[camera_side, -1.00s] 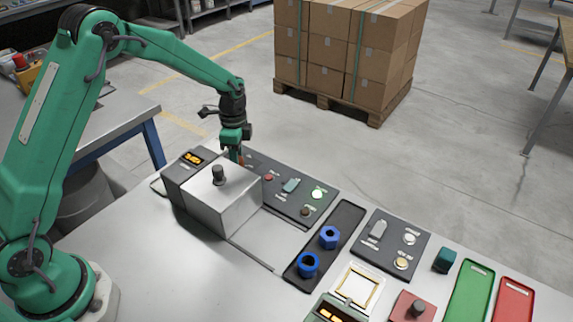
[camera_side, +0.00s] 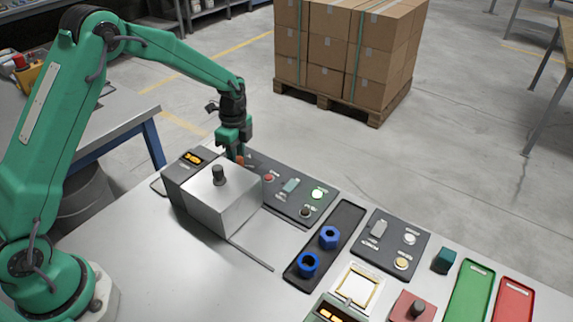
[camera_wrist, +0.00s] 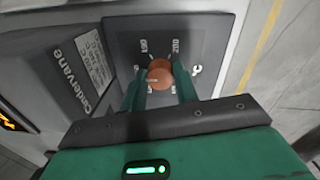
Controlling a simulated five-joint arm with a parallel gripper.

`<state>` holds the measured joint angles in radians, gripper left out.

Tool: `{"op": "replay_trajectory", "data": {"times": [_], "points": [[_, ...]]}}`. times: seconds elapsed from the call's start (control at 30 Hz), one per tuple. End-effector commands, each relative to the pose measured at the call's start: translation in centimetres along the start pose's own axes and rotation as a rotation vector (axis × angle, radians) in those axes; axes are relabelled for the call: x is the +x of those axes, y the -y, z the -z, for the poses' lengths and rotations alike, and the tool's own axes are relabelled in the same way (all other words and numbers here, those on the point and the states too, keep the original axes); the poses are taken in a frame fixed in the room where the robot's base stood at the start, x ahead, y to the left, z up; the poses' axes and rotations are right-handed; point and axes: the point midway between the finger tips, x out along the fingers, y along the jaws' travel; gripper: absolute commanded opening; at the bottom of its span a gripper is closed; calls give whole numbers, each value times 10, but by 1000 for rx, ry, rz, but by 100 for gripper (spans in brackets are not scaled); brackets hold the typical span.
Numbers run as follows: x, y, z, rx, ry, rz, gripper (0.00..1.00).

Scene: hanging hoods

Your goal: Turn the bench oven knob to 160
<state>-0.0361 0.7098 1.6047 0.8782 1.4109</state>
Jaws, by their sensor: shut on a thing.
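The oven knob (camera_wrist: 159,73) is a round copper-coloured knob on a dark dial plate (camera_wrist: 123,45) with pale printed marks, in the wrist view. The marks are blurred and sideways, so I cannot read which one the knob points to. My gripper (camera_wrist: 160,84) has its two green fingers on either side of the knob and is shut on it. In the side view, my gripper (camera_side: 237,152) points down behind the grey metal box, and only a bit of the knob (camera_side: 240,160) shows. An orange lit display (camera_side: 192,157) sits left of it; its digits are too small to read.
A grey metal box (camera_side: 222,203) with a dark knob on top stands in front of my gripper. A dark button panel (camera_side: 290,187) lies to the right. Bare bench lies at front left.

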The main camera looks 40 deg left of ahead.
Motion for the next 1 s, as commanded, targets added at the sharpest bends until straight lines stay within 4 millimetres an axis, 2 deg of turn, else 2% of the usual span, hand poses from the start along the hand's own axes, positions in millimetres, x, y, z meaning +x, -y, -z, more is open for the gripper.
{"op": "replay_trajectory", "data": {"times": [0.03, 0.1, 0.13, 0.57, 0.77, 1.0], "points": [[1, 0, 0, 0, 0, -1, 36], [1, 0, 0, 0, 0, -1, 49], [1, 0, 0, 0, 0, -1, 52], [-5, 0, 1, 0, 0, 1, 52], [-24, 0, 1, 0, 0, 3, 52], [-55, 0, 1, 0, 0, 3, 52]]}}
